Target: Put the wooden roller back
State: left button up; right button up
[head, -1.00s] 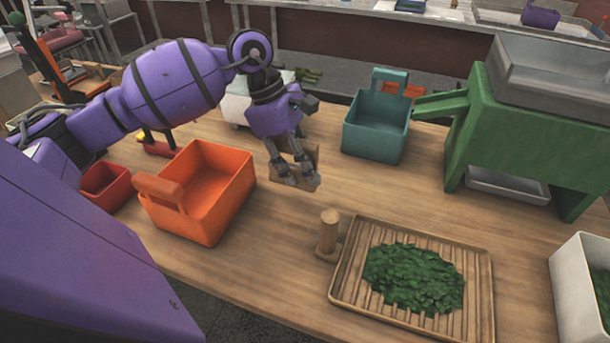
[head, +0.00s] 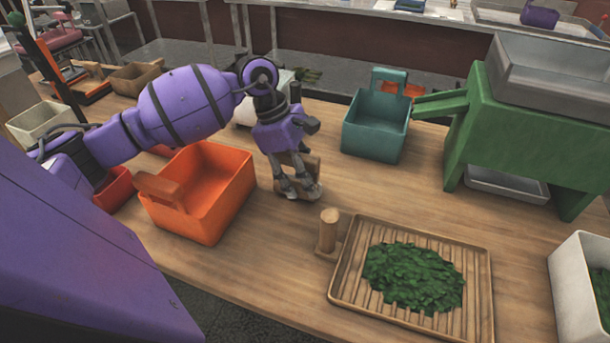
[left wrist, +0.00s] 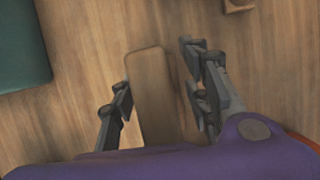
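My left gripper (head: 301,192) points down over the middle of the table, its fingers on either side of an upright wooden block (head: 314,168). In the left wrist view this block (left wrist: 150,95) lies between the open fingers (left wrist: 160,90), with a visible gap on the right side. The fingers hide much of it in the head view. An upright wooden cylinder (head: 328,230) stands on a small flat base in front, beside the tray. I cannot tell for sure which of the two is the wooden roller. My right gripper is not in view.
A wooden tray (head: 338,284) of green leaves lies front right. An orange bin (head: 205,228) stands left of the gripper, a teal bin (head: 372,142) behind right. A green machine (head: 545,125) and white bin (head: 575,310) stand at the right. Bare table surrounds the block.

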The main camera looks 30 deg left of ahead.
pick_arm(q)
jog(key=shift+r, duration=0.2)
jog(key=shift+a+r, duration=0.1)
jog(key=shift+r, duration=0.15)
jog(key=v, duration=1)
jog(key=shift+a+r, duration=0.2)
jog(key=shift+r, duration=0.05)
jog(key=shift+a+r+b, duration=0.15)
jog(key=shift+r+b, duration=0.15)
jog(key=shift+r, duration=0.15)
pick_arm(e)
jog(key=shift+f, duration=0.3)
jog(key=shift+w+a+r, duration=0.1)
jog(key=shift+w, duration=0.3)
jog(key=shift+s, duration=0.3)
